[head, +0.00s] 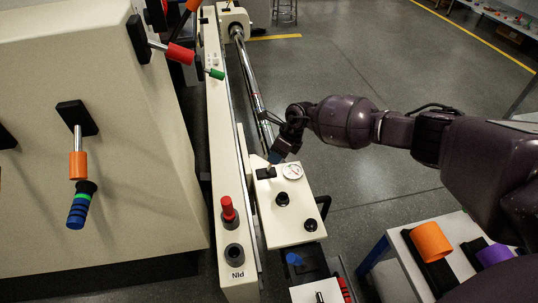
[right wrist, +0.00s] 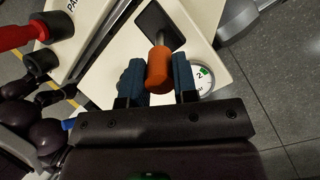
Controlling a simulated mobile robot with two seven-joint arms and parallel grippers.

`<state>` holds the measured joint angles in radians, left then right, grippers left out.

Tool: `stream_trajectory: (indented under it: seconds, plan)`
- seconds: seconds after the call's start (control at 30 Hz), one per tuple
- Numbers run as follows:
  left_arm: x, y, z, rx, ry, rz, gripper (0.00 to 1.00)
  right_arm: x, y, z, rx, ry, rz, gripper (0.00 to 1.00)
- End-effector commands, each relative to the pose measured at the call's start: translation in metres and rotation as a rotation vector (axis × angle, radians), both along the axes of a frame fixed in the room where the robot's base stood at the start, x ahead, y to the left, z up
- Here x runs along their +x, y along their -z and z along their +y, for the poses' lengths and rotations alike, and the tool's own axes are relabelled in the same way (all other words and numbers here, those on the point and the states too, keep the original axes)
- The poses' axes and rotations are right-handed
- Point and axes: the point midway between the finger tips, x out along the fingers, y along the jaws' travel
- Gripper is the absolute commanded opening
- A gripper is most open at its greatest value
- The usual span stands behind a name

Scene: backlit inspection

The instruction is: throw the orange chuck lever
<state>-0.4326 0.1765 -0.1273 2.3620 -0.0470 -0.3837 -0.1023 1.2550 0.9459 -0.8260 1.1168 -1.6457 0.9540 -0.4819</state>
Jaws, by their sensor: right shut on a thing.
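The orange chuck lever (right wrist: 159,70) has an orange grip on a short metal rod that comes out of a black slot plate on a cream housing. My right gripper (right wrist: 158,84) has its two blue fingers shut on the orange grip, one on each side. In the head view my right gripper (head: 276,157) is at the far end of the cream box, by the black plate (head: 265,172); there the orange grip is hidden by the gripper. My left gripper is not in view.
A round dial gauge (head: 292,171) and black knobs (head: 282,198) are close to the gripper. A red-topped pin (head: 228,208) stands on the rail. Another lever with an orange collar (head: 79,165) is on the left panel. Bottom right, a white stand holds an orange cylinder (head: 431,242).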

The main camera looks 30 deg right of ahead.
Motion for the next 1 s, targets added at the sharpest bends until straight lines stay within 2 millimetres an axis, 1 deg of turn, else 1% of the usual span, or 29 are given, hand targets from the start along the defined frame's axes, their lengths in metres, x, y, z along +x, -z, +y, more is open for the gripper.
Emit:
stream_trajectory:
  seconds: [0.03, 0.2, 0.33, 0.9, 0.93, 1.0]
  plan:
    - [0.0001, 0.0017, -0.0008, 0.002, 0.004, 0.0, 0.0, -0.0028, 0.0074, -0.0037, 0.029, 0.003, -0.002, 0.0]
    - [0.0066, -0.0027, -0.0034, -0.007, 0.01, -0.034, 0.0, -0.0039, 0.0091, -0.0101, 0.105, 0.002, -0.027, 0.0]
    - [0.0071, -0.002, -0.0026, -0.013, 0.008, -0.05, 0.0, -0.0042, 0.0092, -0.0122, 0.143, 0.002, -0.038, 0.0]
    - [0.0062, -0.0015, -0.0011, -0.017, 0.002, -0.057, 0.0, -0.004, 0.0077, -0.0135, 0.171, 0.0, -0.049, 0.0]
    - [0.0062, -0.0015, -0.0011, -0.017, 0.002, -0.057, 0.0, -0.004, 0.0078, -0.0135, 0.171, 0.0, -0.049, 0.32]
    - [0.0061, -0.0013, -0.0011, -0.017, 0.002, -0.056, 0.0, -0.004, 0.0079, -0.0136, 0.171, 0.0, -0.048, 0.42]
